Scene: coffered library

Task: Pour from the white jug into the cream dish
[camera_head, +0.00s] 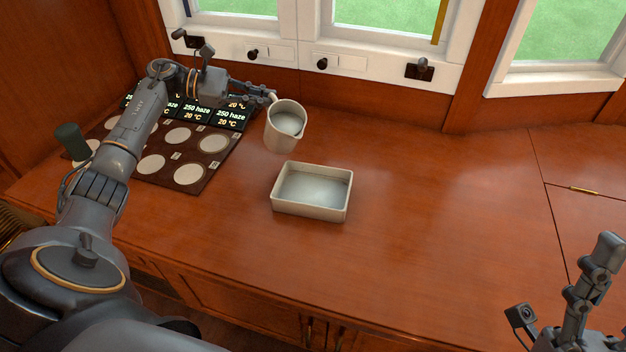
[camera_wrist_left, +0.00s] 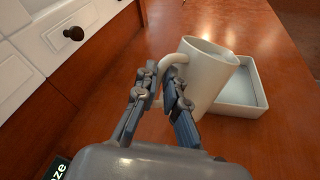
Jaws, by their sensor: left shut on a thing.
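The white jug (camera_head: 283,128) is held by its handle in my left gripper (camera_head: 270,97), above and behind the dish in the head view. It looks close to upright with a slight tilt, and a pale fill shows inside. The cream dish (camera_head: 310,211) is rectangular and sits on the wooden counter; its inside looks empty. In the left wrist view, my left gripper (camera_wrist_left: 160,88) is shut on the jug's handle; the jug (camera_wrist_left: 207,75) partly hides the dish (camera_wrist_left: 245,110). My right gripper (camera_head: 605,262) is at the lower right, away from both; its finger opening is unclear.
A dark board (camera_head: 215,165) with several pale discs and lit displays (camera_head: 197,113) lies on the left of the counter. The counter (camera_head: 440,210) right of the dish is clear.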

